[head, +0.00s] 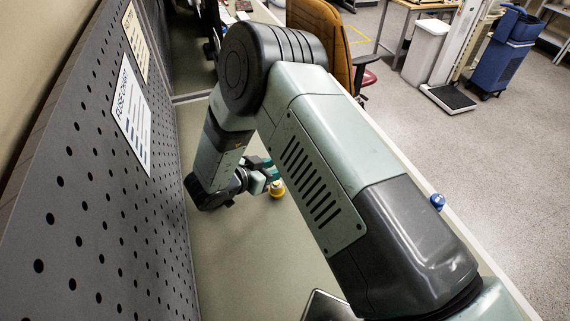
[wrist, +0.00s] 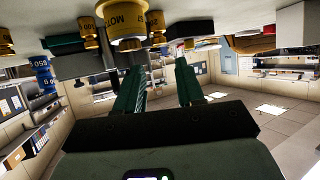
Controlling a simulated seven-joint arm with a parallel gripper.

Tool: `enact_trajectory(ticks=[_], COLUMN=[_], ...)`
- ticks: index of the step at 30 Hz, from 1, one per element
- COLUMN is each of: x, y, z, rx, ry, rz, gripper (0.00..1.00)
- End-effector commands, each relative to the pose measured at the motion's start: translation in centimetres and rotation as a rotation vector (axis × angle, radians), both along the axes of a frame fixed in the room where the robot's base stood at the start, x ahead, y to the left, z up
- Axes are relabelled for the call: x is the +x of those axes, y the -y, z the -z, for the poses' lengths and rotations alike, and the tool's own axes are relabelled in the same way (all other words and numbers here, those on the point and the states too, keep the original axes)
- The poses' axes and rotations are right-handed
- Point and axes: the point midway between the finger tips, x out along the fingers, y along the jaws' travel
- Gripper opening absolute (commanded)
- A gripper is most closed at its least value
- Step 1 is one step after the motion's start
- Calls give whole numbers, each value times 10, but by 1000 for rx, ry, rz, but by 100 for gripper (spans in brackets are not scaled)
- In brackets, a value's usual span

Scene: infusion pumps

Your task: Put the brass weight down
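My gripper (wrist: 158,70) shows in the wrist view with its two teal fingers apart. Room background shows between them, and I see nothing held. The wrist view is upside down, with the worktop along the top. I cannot tell which one the task means. In the head view my gripper (head: 266,174) is low over the worktop, close beside a yellow object (head: 277,189); contact is unclear.
A large yellow part marked "MOT" (wrist: 124,28) stands beyond the fingers. A blue piece (wrist: 42,74) is at the left, a dark block (wrist: 190,29) right of centre. A perforated panel (head: 90,190) borders the worktop (head: 235,270). A blue knob-like object (head: 437,202) sits near the right edge.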

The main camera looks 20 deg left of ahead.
Motion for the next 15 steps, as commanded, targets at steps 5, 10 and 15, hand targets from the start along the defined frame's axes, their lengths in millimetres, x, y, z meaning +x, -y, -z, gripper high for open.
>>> enact_trajectory(ticks=[5,10,15], x=[-14,-16,-10], y=[-5,-5,-7], z=[-7,-8,-14], rx=[0,0,18], ry=[1,0,1], rz=[0,1,-6], gripper=[38,38,38])
